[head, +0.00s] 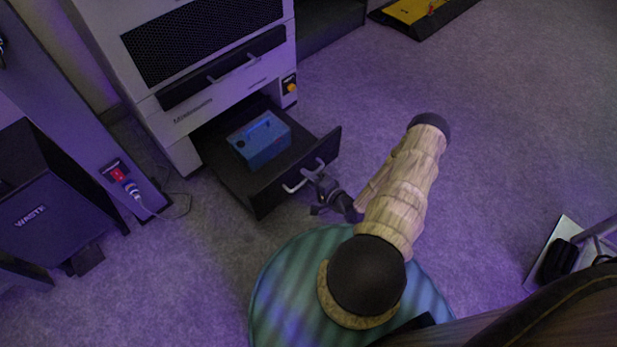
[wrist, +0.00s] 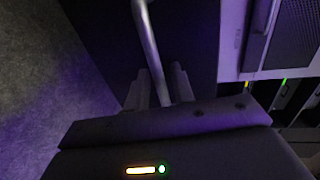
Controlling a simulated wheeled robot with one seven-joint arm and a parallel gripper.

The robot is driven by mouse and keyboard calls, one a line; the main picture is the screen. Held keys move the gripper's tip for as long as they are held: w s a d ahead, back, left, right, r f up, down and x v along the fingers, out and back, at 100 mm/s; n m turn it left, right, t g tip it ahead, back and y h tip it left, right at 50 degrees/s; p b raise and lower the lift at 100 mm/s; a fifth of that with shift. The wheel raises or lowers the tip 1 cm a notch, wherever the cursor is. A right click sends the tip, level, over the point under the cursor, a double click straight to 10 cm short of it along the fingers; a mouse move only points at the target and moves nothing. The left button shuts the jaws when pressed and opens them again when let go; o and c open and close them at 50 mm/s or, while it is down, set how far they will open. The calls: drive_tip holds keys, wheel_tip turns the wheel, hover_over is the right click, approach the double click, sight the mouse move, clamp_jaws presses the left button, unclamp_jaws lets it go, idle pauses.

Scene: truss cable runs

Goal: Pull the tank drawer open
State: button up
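The tank drawer (head: 262,202) is pulled out from the bottom of the white cabinet. It has a dark front panel with a light metal bar handle (head: 292,188). A blue tank (head: 262,139) sits inside it. My gripper (head: 314,178) is at the middle of the handle, in front of the drawer.
The white cabinet (head: 205,118) stands behind the drawer. A dark waste bin (head: 50,205) and a post with a red switch (head: 117,173) and cable are at the left. A yellow-topped black platform (head: 412,10) lies at the back right. Carpet right of the drawer is clear.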

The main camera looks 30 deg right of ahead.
drive_tip(key=p+v, duration=0.5)
drive_tip(key=v, duration=1.2)
drive_tip(key=shift+s+p, duration=0.15)
drive_tip(key=shift+p, duration=0.2)
drive_tip(key=shift+d, duration=0.1)
